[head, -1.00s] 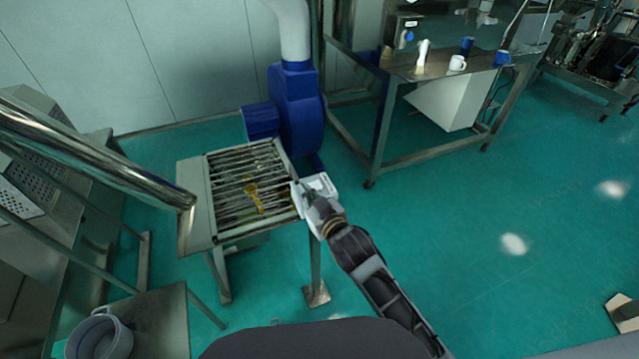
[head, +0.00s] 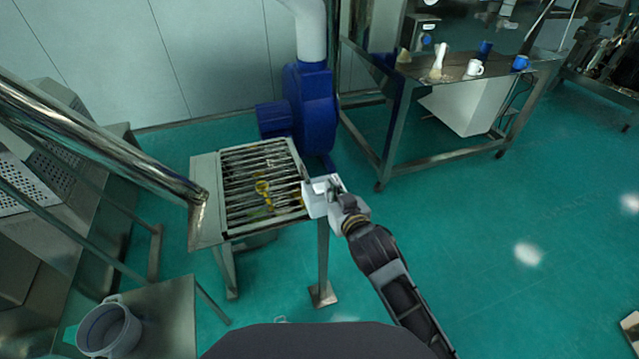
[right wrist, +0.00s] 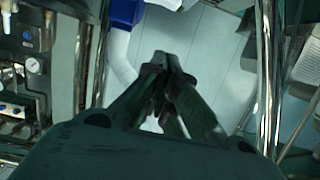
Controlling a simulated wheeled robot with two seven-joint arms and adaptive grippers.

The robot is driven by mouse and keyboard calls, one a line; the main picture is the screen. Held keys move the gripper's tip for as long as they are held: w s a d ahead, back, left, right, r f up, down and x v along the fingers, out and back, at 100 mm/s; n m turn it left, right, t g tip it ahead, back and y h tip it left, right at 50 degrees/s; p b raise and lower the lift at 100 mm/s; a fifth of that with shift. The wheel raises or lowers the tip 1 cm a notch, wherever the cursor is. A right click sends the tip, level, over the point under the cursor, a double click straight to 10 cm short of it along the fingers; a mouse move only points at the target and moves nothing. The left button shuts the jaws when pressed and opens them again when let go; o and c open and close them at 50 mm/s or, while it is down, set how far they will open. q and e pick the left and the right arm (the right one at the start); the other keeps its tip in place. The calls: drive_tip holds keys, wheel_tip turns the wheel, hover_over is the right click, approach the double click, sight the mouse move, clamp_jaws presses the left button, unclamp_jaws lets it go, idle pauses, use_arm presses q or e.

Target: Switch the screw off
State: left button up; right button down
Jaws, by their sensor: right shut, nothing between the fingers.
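A white control box (head: 318,193) is fixed at the right edge of the vibrating sieve (head: 262,182), a metal frame with bars. My right gripper (head: 338,190) is at this box, its fingertips beside or over its right part; I cannot tell whether they touch it. The box's switches are too small or covered to make out. In the right wrist view the right gripper's fingers (right wrist: 160,62) are together with nothing between them. A long shiny metal tube (head: 100,140), which looks like the screw conveyor, slopes down from the left to the sieve. My left gripper is not in view.
A blue blower (head: 308,110) with a white pipe stands behind the sieve. A metal table (head: 440,75) with mugs and a white bottle stands at the back right. A grey bucket (head: 108,330) is at the lower left.

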drive_tip(key=shift+w+a, duration=0.1)
drive_tip(key=shift+w, duration=0.15)
drive_tip(key=p, duration=0.2)
hover_over(318, 191)
drive_tip(key=shift+d+f, duration=0.2)
drive_tip(key=shift+f, duration=3)
drive_tip(key=shift+s+a+f+n, duration=0.1)
drive_tip(key=shift+a+f+n, duration=0.05)
drive_tip(key=shift+f+n, duration=0.3)
drive_tip(key=shift+r, duration=0.2)
